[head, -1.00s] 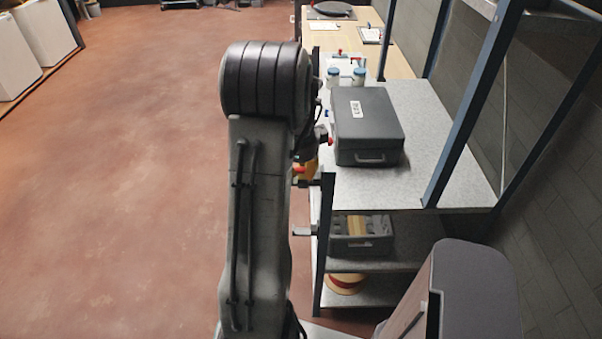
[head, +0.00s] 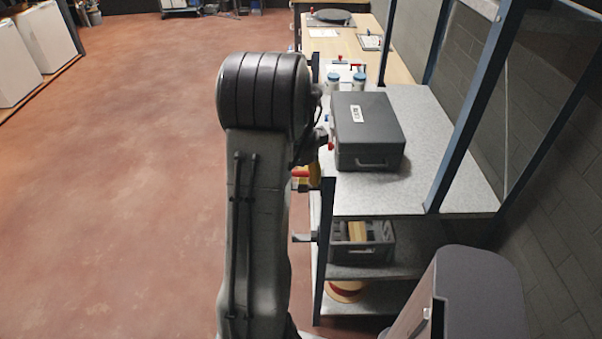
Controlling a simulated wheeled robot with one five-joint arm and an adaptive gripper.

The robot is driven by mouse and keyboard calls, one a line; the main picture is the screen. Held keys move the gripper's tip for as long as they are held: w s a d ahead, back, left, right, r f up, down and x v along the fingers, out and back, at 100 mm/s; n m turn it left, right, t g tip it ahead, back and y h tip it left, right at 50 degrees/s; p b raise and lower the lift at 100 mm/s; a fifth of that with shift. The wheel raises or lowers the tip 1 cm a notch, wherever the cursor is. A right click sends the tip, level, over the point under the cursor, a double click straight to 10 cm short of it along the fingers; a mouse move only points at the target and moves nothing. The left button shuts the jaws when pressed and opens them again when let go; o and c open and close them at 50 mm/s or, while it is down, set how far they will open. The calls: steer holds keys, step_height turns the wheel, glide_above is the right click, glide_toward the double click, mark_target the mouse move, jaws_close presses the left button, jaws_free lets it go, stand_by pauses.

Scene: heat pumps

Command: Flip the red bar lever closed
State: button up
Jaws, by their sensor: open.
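A small red bar (head: 300,173) shows beside the front left post of the shelf, just right of my arm. It looks like the lever, partly hidden by my arm. A yellow part (head: 314,174) is right next to it. A red knob-like tip (head: 331,146) shows a little above it, near the grey case. My arm stands upright in the middle of the view and covers much of this area. My gripper cannot be made out; it seems hidden behind the arm. Whether anything touches the lever cannot be seen.
A dark grey case (head: 366,128) lies on the shelf top (head: 455,180). Two jars (head: 346,82) stand behind it. A grey crate (head: 362,247) sits on the lower shelf. Blue posts (head: 325,250) border the shelf. The red-brown floor (head: 120,190) to the left is clear.

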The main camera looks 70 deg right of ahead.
step_height(320, 180, up, 12)
steer(key=a, duration=0.2)
steer(key=shift+s+a, duration=0.15)
steer(key=shift+s, duration=0.05)
stand_by(0.4)
steer(key=shift+f+n, duration=0.1)
steer(key=shift+n, duration=0.2)
stand_by(0.5)
